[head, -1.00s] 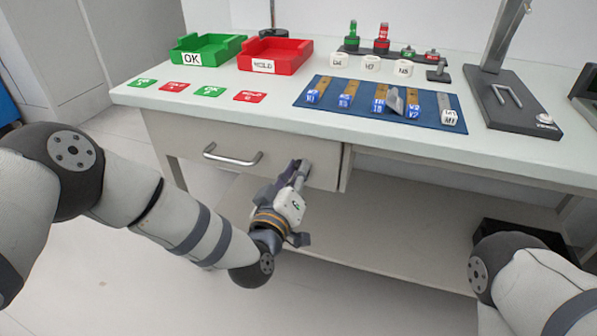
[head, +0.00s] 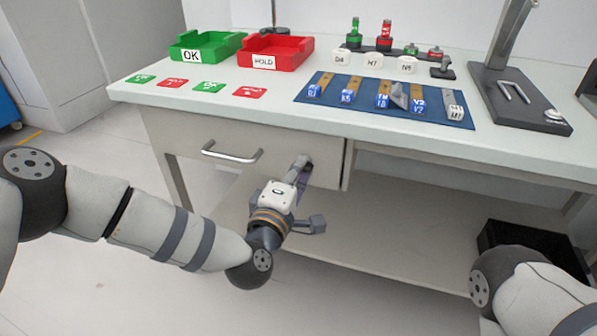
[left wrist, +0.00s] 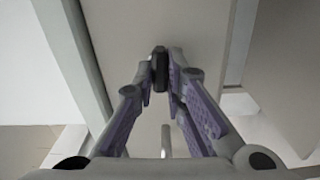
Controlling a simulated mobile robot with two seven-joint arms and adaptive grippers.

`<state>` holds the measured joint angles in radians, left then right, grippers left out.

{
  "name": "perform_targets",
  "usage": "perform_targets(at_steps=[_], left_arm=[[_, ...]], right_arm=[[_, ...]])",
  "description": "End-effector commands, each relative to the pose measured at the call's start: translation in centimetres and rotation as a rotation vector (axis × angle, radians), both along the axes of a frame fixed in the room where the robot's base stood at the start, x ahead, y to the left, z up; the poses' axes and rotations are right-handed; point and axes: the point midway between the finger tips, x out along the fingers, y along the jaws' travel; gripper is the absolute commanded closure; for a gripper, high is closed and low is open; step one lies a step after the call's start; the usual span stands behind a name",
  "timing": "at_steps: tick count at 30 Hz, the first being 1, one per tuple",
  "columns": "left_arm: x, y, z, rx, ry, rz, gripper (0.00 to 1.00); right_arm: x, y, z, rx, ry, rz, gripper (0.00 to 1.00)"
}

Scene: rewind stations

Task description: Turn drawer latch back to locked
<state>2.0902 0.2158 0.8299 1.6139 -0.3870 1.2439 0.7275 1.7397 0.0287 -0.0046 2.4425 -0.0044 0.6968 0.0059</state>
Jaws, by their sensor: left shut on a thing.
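The drawer (head: 195,138) is in the bench front at left of centre, with a metal bar handle (head: 232,154). It looks closed. The dark latch (left wrist: 160,64) shows in the left wrist view, standing roughly upright between my fingertips against the pale drawer face (left wrist: 125,32). My left gripper (head: 299,168) is at the right part of the drawer front, right of the handle, shut on the latch. In the head view the fingers mostly hide the latch, so I cannot read its exact setting there. My right gripper is out of view.
The bench top (head: 300,115) overhangs the drawer. It carries a green tray (head: 205,52), a red tray (head: 272,58), a blue mat (head: 440,120) with tagged pieces, and a dark stand (head: 520,110). A black bin (head: 510,240) is below right. The floor in front is clear.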

Motion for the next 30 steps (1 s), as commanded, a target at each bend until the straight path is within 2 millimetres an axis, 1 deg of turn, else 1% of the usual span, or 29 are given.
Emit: perform_targets(at_steps=[9,23,24,25,26,30], left_arm=[[0.19,0.11,0.29,-0.075,0.016,0.004,1.00],[0.20,0.10,0.34,-0.083,0.018,0.004,1.00],[0.20,0.10,0.34,-0.083,0.018,0.004,0.79],[0.19,0.09,0.34,-0.083,0.018,0.004,0.73],[0.19,0.09,0.32,-0.083,0.018,0.003,0.68],[0.14,0.09,0.19,-0.081,0.021,0.003,0.68]], right_arm=[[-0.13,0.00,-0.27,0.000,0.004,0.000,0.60],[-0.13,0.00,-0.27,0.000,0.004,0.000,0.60],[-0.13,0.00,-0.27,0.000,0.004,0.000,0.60],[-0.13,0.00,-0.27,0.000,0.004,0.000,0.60],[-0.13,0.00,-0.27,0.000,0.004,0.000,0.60],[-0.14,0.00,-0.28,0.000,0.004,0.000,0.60]])
